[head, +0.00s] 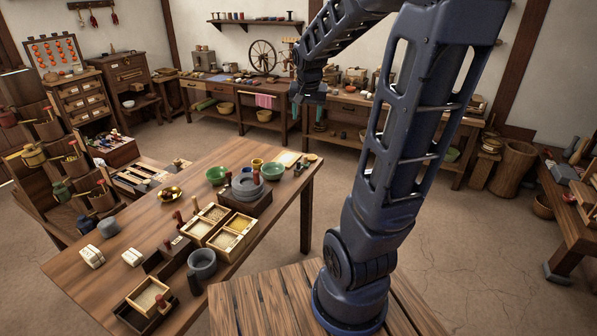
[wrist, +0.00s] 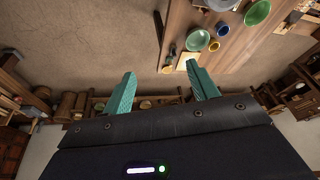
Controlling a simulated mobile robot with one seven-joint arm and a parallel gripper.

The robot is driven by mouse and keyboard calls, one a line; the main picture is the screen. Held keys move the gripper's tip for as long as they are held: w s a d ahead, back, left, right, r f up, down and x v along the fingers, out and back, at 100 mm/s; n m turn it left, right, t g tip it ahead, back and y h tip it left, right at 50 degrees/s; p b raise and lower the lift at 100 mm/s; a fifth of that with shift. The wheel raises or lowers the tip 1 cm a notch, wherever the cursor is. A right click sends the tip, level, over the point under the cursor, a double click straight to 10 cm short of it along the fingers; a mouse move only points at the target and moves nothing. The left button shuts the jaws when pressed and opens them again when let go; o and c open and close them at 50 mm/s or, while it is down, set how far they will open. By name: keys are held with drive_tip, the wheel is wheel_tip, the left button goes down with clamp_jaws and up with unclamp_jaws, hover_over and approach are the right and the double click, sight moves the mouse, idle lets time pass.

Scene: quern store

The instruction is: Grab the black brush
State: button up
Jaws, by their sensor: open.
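A small dark, slim item that may be the black brush (wrist: 172,52) lies at the table edge in the wrist view, beside a pale board. In the head view a small dark item (head: 298,168) lies at the table's far right corner; it is too small to identify surely. My gripper (head: 307,110) hangs in the air beyond that table end, apart from the table. In the wrist view my gripper (wrist: 161,72) shows two teal fingers spread wide, with nothing between them.
A long back bench (head: 340,140) stands along the wall. Open floor (head: 470,240) lies to the right.

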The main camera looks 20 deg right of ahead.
drive_tip(key=w+d+f+m+h, duration=0.1)
drive_tip(key=w+f+m, duration=0.1)
drive_tip(key=w+f, duration=0.5)
drive_tip(key=w+d+f+m, duration=0.1)
drive_tip(key=w+f, duration=0.3)
drive_tip(key=w, duration=0.6)
drive_tip(key=m+g+h, duration=0.1)
drive_tip(key=m+h, duration=0.1)
drive_tip(key=m, duration=0.1)
approach(299, 165)
drive_tip(key=w, duration=0.2)
drive_tip(key=x, duration=0.5)
drive_tip(key=shift+s+a+f, duration=0.2)
drive_tip(key=shift+a+f, duration=0.05)
drive_tip(key=shift+f, duration=0.1)
drive_tip(key=shift+d+x, duration=0.2)
drive_tip(key=shift+x, duration=1.2)
drive_tip(key=shift+d+x, duration=0.25)
drive_tip(key=shift+x, duration=1.2)
drive_tip(key=shift+r, duration=0.15)
drive_tip(key=c, duration=1.1)
